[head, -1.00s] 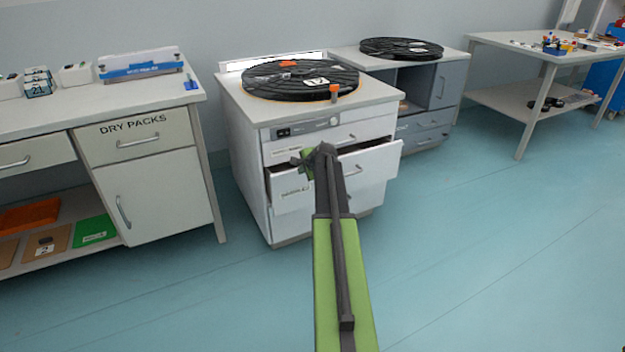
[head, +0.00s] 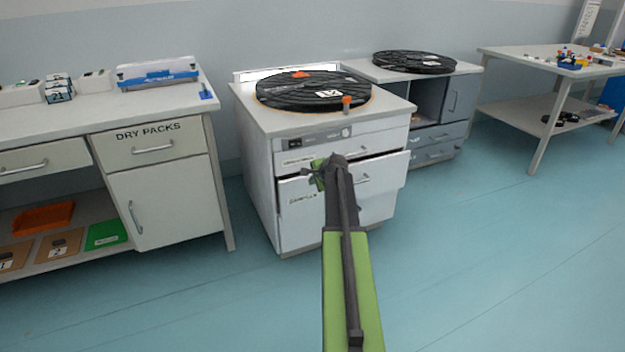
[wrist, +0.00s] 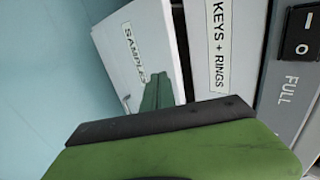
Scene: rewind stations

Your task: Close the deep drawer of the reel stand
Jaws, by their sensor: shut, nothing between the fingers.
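The reel stand (head: 258,160) is a white cabinet with a black reel on top. Its deep drawer (head: 380,188), the lower one with a bar handle, stands partly out, with a dark gap along its top edge. Its front, labelled SAMPLES, also shows in the wrist view (wrist: 118,58). My gripper (head: 314,174) is shut and empty at the left half of this drawer's front, hiding part of it. In the wrist view its dark green fingers (wrist: 157,92) overlap the drawer front; I cannot tell whether they touch it.
The upper drawer (head: 370,146), labelled KEYS + RINGS in the wrist view, looks shut. A DRY PACKS bench (head: 165,195) stands to the left. A grey cabinet (head: 440,140) with another reel and a table (head: 500,62) stand to the right. The floor in front is clear.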

